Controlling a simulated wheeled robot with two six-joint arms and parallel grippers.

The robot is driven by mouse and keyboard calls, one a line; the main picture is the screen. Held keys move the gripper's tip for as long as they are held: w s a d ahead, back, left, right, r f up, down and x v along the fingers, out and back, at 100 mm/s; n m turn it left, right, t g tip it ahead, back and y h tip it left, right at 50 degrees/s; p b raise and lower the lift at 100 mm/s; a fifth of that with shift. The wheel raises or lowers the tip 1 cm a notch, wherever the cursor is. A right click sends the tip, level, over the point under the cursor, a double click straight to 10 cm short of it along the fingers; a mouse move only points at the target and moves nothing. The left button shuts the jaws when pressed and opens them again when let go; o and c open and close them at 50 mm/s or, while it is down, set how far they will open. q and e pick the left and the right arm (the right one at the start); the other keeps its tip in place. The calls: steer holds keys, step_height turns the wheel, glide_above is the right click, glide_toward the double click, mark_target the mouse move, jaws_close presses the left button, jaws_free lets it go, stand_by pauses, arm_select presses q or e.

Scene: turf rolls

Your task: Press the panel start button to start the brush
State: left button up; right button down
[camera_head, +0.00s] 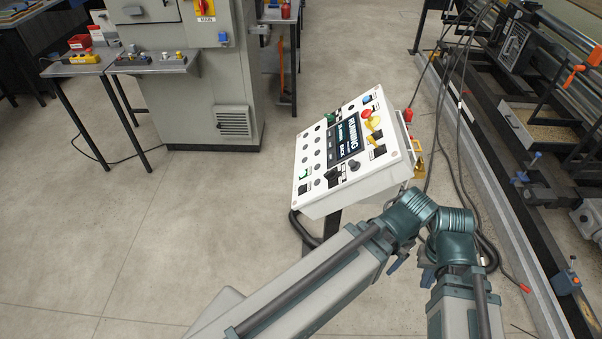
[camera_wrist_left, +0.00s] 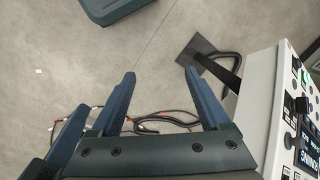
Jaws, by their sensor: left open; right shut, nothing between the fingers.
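The white control panel (camera_head: 342,150) stands tilted on a post. Its dark display (camera_head: 346,136) appears to read RUNNING. Round buttons and knobs surround the display, including a green control (camera_head: 328,117) and a red one (camera_head: 366,113); small labels are unreadable. The panel's edge also shows at the right of the left wrist view (camera_wrist_left: 262,115). My left gripper (camera_wrist_left: 163,85) is open and empty there, beside the panel and apart from it. Little shows of my right gripper (camera_head: 427,277); it is shut and empty, below the arm joints and clear of the panel face.
A grey cabinet (camera_head: 212,90) with a side shelf stands at the back left. A long machine frame (camera_head: 500,170) runs along the right. Loose cables (camera_head: 465,165) hang near the panel's right side.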

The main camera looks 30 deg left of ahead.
arm_select(q)
jaws_close()
stand_by(1.5)
